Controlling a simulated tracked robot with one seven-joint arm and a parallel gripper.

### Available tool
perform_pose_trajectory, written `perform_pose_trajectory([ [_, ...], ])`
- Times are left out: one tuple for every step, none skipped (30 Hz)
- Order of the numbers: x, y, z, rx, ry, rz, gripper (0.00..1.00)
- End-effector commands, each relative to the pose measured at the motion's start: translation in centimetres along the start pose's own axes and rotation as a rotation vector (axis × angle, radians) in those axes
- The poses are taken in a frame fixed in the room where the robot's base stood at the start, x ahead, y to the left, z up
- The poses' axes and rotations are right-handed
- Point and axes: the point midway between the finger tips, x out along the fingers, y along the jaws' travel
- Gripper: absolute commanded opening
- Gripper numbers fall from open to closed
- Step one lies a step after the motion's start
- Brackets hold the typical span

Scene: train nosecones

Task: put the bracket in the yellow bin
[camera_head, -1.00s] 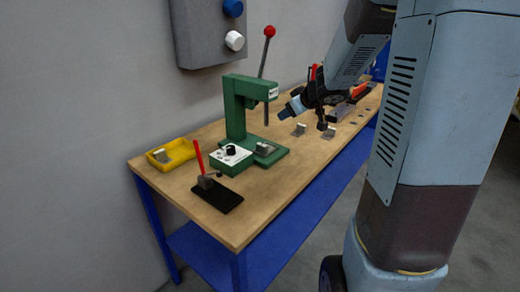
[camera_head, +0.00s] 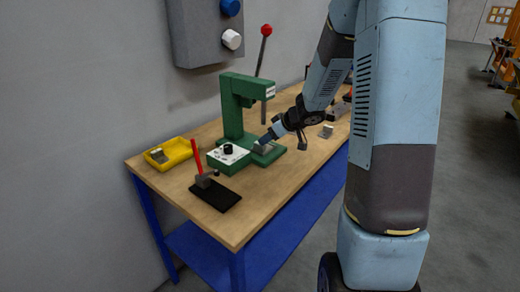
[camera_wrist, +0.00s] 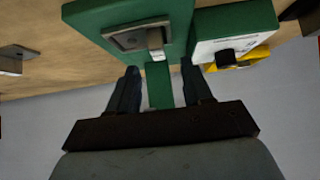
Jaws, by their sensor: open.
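The yellow bin (camera_head: 178,149) sits at the left end of the bench with a small metal bracket (camera_head: 158,156) in it. A metal bracket (camera_head: 263,149) sits in the fixture on the base of the green press (camera_head: 236,108). My gripper (camera_wrist: 160,68) is open and empty, with a finger to either side of that bracket's line. In the head view my gripper (camera_head: 267,138) is close to the press base; contact cannot be told. Another bracket (camera_head: 326,131) lies on the bench to the right.
A red-handled clamp (camera_head: 198,160) stands on a black plate in front of the bin. The press's red-knobbed lever (camera_head: 262,65) rises above. The bench front edge is clear.

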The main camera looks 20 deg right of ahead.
Motion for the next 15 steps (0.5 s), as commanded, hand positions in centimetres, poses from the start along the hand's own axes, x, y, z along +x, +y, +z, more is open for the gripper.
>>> perform_pose_trajectory([
  [0.3, 0.0, 0.0, 0.001, -0.001, -0.001, 0.50],
  [0.4, 0.0, 0.0, 0.001, -0.001, -0.001, 0.50],
  [0.5, 0.0, 0.0, 0.001, 0.000, -0.001, 0.50],
  [0.6, 0.0, 0.0, 0.001, 0.000, -0.001, 0.50],
  [0.8, 0.0, 0.0, 0.001, 0.000, -0.001, 0.50],
  [1.0, 0.0, 0.1, 0.001, 0.000, -0.001, 0.50],
  [1.3, 0.1, 0.1, 0.001, 0.000, -0.001, 0.50],
  [1.6, 0.1, 0.2, 0.001, 0.000, -0.002, 0.50],
  [2.2, 0.1, 0.2, 0.003, -0.001, -0.002, 0.50],
  [2.5, 0.2, 0.3, 0.001, -0.001, -0.001, 0.50],
  [2.9, 0.2, 0.3, 0.002, -0.001, -0.001, 0.50],
  [3.4, 0.2, 0.4, 0.002, -0.001, -0.001, 0.50],
  [3.8, 0.2, 0.4, 0.002, -0.001, -0.002, 0.50],
  [4.2, 0.2, 0.3, 0.002, 0.000, -0.002, 0.50],
  [4.6, 0.2, 0.3, 0.000, 0.000, -0.002, 0.50],
])
